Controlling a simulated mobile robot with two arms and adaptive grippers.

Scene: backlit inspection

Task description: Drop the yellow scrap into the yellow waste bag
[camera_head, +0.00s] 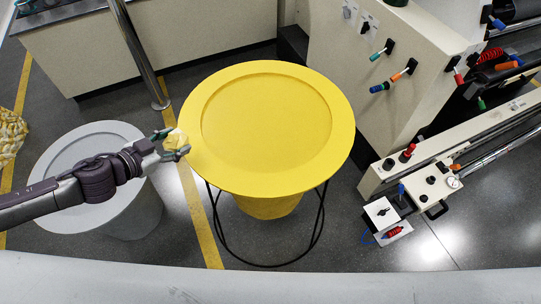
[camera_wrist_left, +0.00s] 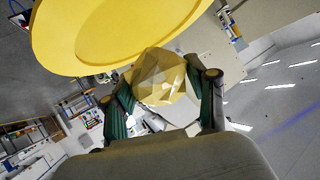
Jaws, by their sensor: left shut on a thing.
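The yellow scrap (camera_head: 174,138) is a small, faceted, crumpled lump. My left gripper (camera_head: 176,143) is shut on it and holds it by the left rim of the yellow waste bag (camera_head: 342,130). The bag is a large round yellow form with a wide rim on a dark wire stand. In the left wrist view the scrap (camera_wrist_left: 160,77) sits between the two green-padded fingers of the left gripper (camera_wrist_left: 165,95), and the bag (camera_wrist_left: 60,40) fills the upper left behind it. I cannot tell whether the scrap touches the rim. My right gripper is not in view.
A grey round bin (camera_head: 150,200) stands left of the yellow bag, under my left arm. A beige machine (camera_head: 365,80) with coloured handles stands to the right. A metal post (camera_head: 140,55) rises behind, and a pale bar (camera_head: 270,280) crosses the front.

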